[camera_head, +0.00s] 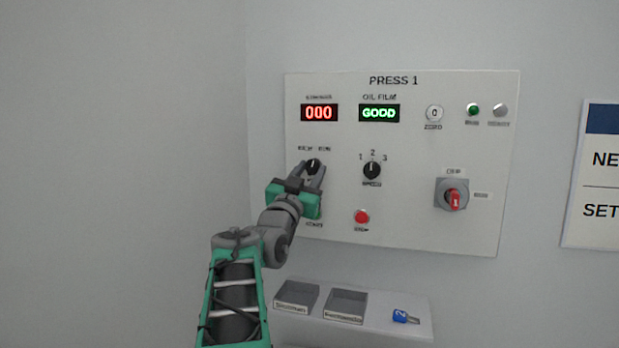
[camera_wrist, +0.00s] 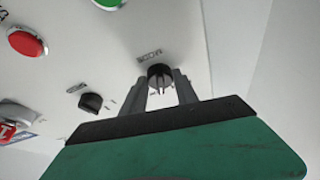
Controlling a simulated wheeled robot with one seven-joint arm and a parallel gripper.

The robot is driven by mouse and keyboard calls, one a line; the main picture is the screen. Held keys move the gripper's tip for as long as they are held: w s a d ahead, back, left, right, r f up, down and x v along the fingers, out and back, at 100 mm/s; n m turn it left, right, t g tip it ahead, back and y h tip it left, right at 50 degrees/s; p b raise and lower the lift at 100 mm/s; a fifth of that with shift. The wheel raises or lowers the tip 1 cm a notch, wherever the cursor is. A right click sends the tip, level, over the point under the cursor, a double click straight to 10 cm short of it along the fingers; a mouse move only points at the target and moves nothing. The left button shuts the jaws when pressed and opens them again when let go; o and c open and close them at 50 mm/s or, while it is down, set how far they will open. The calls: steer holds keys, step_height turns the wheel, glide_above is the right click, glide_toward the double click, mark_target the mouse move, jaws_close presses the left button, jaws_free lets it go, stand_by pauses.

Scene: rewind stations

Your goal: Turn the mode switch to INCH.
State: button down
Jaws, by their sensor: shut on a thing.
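The mode switch (camera_head: 313,164) is a black rotary knob at the left of the white PRESS 1 panel (camera_head: 420,210). The small lettering above it is too blurred to read surely. My gripper (camera_head: 312,174) is at the knob with its two fingers on either side of it. In the wrist view the knob (camera_wrist: 160,74) shows between the fingertips of my gripper (camera_wrist: 161,86), which is shut on it. The knob's pointer direction is hard to make out.
Right of it are a speed knob (camera_head: 372,170) marked 1, 2, 3, a red button (camera_head: 362,217) and a red-handled switch (camera_head: 454,200). Displays read 000 (camera_head: 319,113) and GOOD (camera_head: 379,113). Below, a shelf (camera_head: 385,325) holds two grey bins and a blue tag (camera_head: 405,316).

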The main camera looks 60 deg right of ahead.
steer(key=n+t+b, duration=0.1)
steer(key=n, duration=0.2)
steer(key=n+t+b, duration=0.1)
steer(key=n+t, duration=0.1)
steer(key=n, duration=0.1)
steer(key=n+t+y+b, duration=0.1)
steer(key=n, duration=0.2)
steer(key=shift+s+d+f+b, duration=0.1)
steer(key=shift+s+b, duration=0.2)
steer(key=shift+s, duration=0.05)
steer(key=shift+n+t+y+b, duration=0.5)
steer(key=shift+n+t, duration=0.1)
steer(key=shift+n, duration=0.7)
steer(key=shift+n+t+y+b, duration=0.45)
steer(key=shift+n+t, duration=0.15)
steer(key=shift+n, duration=0.7)
steer(key=shift+r, duration=0.2)
steer(key=c, duration=0.9)
jaws_free()
steer(key=shift+c, duration=0.2)
steer(key=b+v, duration=0.2)
steer(key=v, duration=0.5)
steer(key=shift+s+a+f, duration=0.15)
steer(key=shift+a+f, duration=0.1)
steer(key=shift+a, duration=0.05)
